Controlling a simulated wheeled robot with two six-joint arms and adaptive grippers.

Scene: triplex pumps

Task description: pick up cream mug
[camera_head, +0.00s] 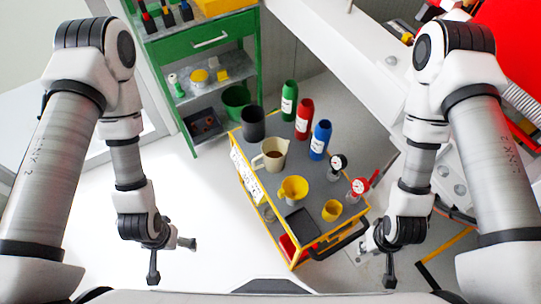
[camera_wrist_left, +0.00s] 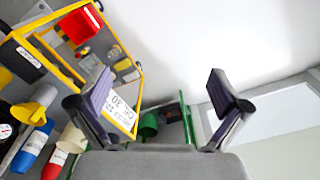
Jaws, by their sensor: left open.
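The cream mug (camera_head: 271,155) stands upright on the grey top of the yellow-framed cart (camera_head: 262,190), with its handle to the left and something brown inside. In the left wrist view a cream shape that looks like the mug (camera_wrist_left: 72,138) is partly behind a finger. My left gripper (camera_head: 172,262) is open and empty, over white floor to the left of the cart and well apart from the mug. Its spread fingers also show in the left wrist view (camera_wrist_left: 155,95). My right gripper (camera_head: 377,268) is open and empty, near the cart's front right corner and its black handle.
Around the mug stand a dark grey container (camera_head: 253,124), green (camera_head: 289,100), red (camera_head: 304,118) and blue (camera_head: 320,140) bottles, a yellow funnel (camera_head: 293,188), a yellow mug (camera_head: 332,210) and gauges. A green shelf (camera_head: 207,60) stands behind. Floor left of the cart is clear.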

